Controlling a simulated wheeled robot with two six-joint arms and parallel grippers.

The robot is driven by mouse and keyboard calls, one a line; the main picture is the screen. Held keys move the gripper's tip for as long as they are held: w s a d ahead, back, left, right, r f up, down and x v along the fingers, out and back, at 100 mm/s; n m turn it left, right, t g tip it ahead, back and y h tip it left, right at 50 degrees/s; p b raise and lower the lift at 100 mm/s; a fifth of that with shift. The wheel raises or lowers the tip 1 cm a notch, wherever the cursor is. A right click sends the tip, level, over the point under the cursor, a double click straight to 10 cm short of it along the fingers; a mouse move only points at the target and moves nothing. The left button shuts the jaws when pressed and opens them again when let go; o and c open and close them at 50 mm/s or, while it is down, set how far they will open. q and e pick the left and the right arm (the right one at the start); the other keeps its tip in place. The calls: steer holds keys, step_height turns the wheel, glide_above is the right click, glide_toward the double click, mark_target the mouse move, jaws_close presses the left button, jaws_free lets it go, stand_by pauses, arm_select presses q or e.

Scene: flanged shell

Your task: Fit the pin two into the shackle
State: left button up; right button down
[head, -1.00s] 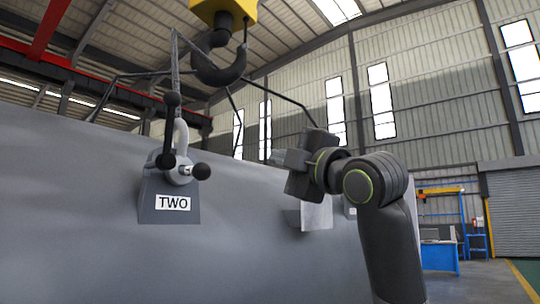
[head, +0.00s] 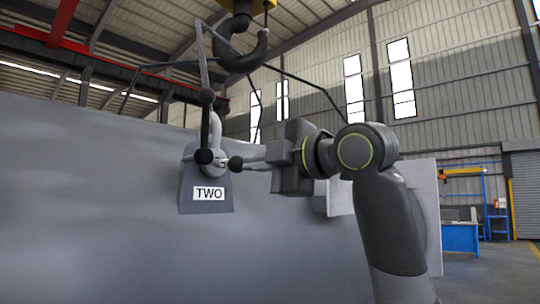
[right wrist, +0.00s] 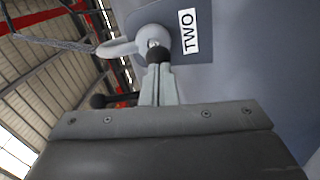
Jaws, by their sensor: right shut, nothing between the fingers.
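The grey shackle (head: 215,128) stands on the plate marked TWO (head: 209,194). The pin two has a black ball end (head: 236,163) sticking out to the right of the shackle's base, with a bit of bright metal beside it. How deep the pin sits in the shackle cannot be told. My right gripper (head: 247,163) points left, its fingers shut and empty, with the tips at the ball end. In the right wrist view the shut fingers (right wrist: 159,72) line up with the black ball (right wrist: 160,54), touching or nearly so. My left gripper is out of view.
A black bar with ball ends (head: 205,125) stands just left of the shackle. A sling leg runs up to the crane hook (head: 240,50), and other legs spread right above my arm. The large grey shell (head: 90,210) fills the left. A pale plate (head: 425,200) is behind my arm.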

steer(key=shift+w+a, duration=0.15)
steer(key=shift+w, duration=0.1)
